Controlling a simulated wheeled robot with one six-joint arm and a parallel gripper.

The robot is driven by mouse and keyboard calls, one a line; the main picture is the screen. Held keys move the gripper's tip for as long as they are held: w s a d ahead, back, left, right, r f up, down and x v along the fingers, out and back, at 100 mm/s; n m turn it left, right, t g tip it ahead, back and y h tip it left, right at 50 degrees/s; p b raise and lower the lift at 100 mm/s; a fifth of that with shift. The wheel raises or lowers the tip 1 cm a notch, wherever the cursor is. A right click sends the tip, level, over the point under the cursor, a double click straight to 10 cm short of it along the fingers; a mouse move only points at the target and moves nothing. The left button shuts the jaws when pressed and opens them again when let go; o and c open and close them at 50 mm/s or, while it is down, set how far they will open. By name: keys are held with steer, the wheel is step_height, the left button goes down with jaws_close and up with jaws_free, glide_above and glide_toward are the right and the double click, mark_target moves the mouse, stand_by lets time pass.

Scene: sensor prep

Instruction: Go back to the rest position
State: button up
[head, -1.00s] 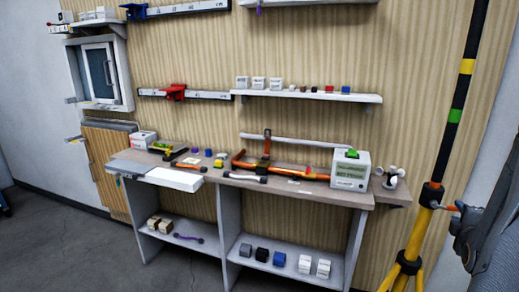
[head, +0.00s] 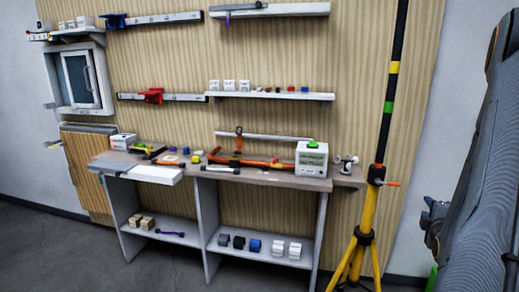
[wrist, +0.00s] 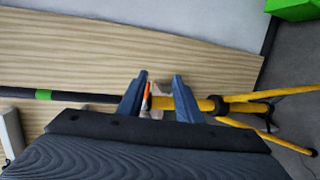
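My gripper (wrist: 160,78) shows in the wrist view with its two dark fingers apart. Nothing is held between them. The yellow tripod pole (wrist: 187,104) and an orange handle show beyond the gap. In the head view my arm fills the right edge, and the gripper (head: 431,222) is only partly seen, to the right of the tripod (head: 364,222). The tripod stands upright on the floor, with a dark upper pole banded yellow and green.
A workbench (head: 272,178) with tools and a white box (head: 311,159) stands against the wood-panelled wall. Shelves (head: 270,96) and a cabinet (head: 80,80) hang on that wall. A green object (wrist: 292,8) is at the wrist view's top right. Floor is clear at the lower left.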

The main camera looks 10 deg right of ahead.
steer(key=w+a+f+m+g+y, duration=0.1)
steer(key=w+a+m+g+y, duration=0.2)
steer(key=a, duration=1)
steer(key=w+a+f+m+g+y, duration=0.2)
steer(key=a+m+y, duration=0.15)
steer(key=a, duration=1.05)
steer(key=s+a+r+m+g+y, duration=0.1)
steer(key=s+a+m+g, duration=0.1)
steer(key=s+a, duration=0.5)
steer(key=s+a+m+g+y, duration=0.2)
steer(key=s+a+g, duration=0.2)
steer(key=s+a, duration=0.4)
steer(key=a, duration=0.6)
steer(key=shift+s+a+r+g, duration=0.25)
steer(key=shift+a+r+g, duration=0.05)
steer(key=shift+r, duration=0.05)
